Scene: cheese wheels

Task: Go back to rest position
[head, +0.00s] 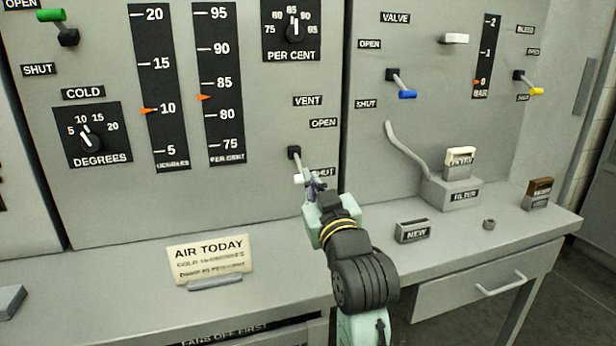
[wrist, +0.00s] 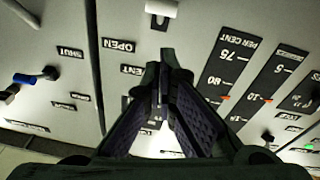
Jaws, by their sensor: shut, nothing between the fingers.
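My gripper (head: 315,184) is in front of the control panel, close to the vent lever (head: 299,179), a white-tipped handle on a black pivot. The lever hangs down toward the SHUT label, which my gripper partly covers. In the wrist view my fingers (wrist: 165,70) are together with nothing between them. The white lever tip (wrist: 161,8) is beyond them at the top edge, apart from the fingertips in the picture. My arm reaches up from the lower middle of the head view, over the desk.
The blue lever (head: 406,94) and yellow lever (head: 536,91) stick out at right. A drawer handle (head: 502,284) protrudes below.

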